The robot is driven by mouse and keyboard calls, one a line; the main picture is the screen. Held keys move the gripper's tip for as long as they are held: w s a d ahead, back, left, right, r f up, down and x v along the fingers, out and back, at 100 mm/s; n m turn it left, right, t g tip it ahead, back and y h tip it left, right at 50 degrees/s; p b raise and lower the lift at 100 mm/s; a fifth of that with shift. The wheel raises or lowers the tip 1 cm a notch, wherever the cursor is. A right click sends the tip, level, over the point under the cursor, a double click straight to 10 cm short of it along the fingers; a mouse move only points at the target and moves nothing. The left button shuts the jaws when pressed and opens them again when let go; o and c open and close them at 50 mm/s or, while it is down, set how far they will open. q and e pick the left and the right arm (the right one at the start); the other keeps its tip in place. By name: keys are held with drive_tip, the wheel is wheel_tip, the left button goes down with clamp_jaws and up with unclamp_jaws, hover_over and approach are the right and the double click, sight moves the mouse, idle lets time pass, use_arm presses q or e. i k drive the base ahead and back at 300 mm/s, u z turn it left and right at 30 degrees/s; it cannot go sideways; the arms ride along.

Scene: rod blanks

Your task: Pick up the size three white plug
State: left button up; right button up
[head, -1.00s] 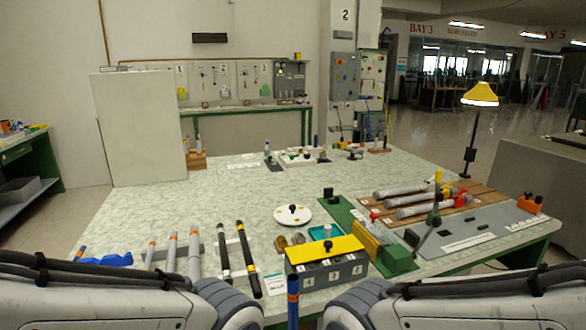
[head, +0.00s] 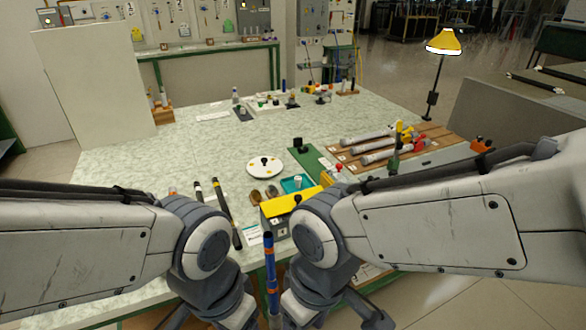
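A small white cylinder (head: 298,182), which looks like a white plug, stands at the teal tray (head: 290,186) in the middle of the table. Its size mark is too small to read. The dark box with a yellow top (head: 294,203) stands just in front of it, partly hidden by my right arm.
A blue rod with orange bands (head: 269,270) stands upright between my arms. Black rods (head: 226,212) lie left of the box. A white disc with a black knob (head: 265,167) lies behind the tray. Grey rods (head: 368,145) lie on a wooden rack at right.

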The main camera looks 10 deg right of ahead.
sight(298, 178)
drive_tip(key=z, duration=1.5)
drive_tip(key=i, duration=1.7)
drive_tip(key=u, duration=3.15)
